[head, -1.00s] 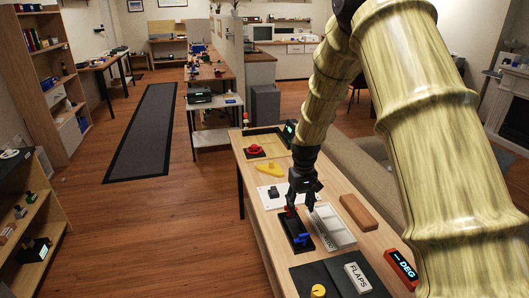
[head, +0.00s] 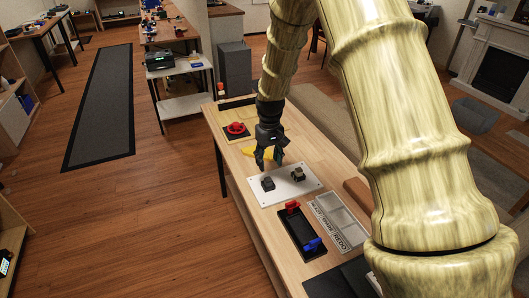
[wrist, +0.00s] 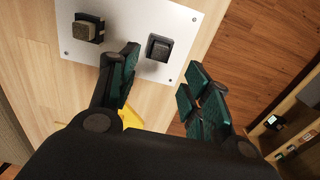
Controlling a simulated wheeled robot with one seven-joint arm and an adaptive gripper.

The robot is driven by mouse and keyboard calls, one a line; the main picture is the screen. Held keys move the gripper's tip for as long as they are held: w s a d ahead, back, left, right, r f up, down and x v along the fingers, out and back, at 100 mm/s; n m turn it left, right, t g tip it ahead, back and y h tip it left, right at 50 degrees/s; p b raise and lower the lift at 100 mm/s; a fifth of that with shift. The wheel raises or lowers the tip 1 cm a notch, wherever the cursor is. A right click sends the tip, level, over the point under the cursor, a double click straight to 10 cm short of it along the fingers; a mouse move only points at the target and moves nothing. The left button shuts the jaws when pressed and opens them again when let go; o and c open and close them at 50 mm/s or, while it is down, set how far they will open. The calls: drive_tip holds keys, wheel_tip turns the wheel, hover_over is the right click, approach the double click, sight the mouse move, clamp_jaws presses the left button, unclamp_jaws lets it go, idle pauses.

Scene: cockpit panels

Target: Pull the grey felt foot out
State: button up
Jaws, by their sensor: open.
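A white plate (head: 283,188) on the bench carries two small dark fittings. One fitting (head: 298,175) has a grey-tan pad-like top; it is at the upper left of the wrist view (wrist: 87,29). The other (head: 267,184) is a dark, square-topped block, nearer my fingers in the wrist view (wrist: 159,47). I cannot tell for sure which is the grey felt foot. My gripper (head: 268,164) is open and empty above the plate's far edge. Its two teal-padded fingers (wrist: 163,78) stand apart, touching neither fitting, with the dark block just ahead of the gap between them.
A yellow piece (head: 250,150) lies behind the gripper, and a red button (head: 236,128) is farther back. A black tray (head: 296,232) with red and blue parts and a labelled grey tray (head: 338,222) are nearer. A brown block (head: 357,191) lies at the right.

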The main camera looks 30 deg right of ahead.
sight(268, 178)
drive_tip(key=f+p, duration=0.1)
drive_tip(key=f, duration=0.6)
drive_tip(key=shift+w+p, duration=0.2)
drive_tip(key=shift+p, duration=0.1)
drive_tip(key=shift+s+f, duration=0.2)
drive_tip(key=shift+f, duration=0.3)
drive_tip(key=shift+w+f, duration=0.25)
drive_tip(key=shift+f, duration=0.4)
drive_tip(key=shift+s, duration=0.1)
drive_tip(key=shift+r, duration=0.1)
drive_tip(key=shift+c, duration=0.2)
drive_tip(key=c, duration=0.7)
clamp_jaws()
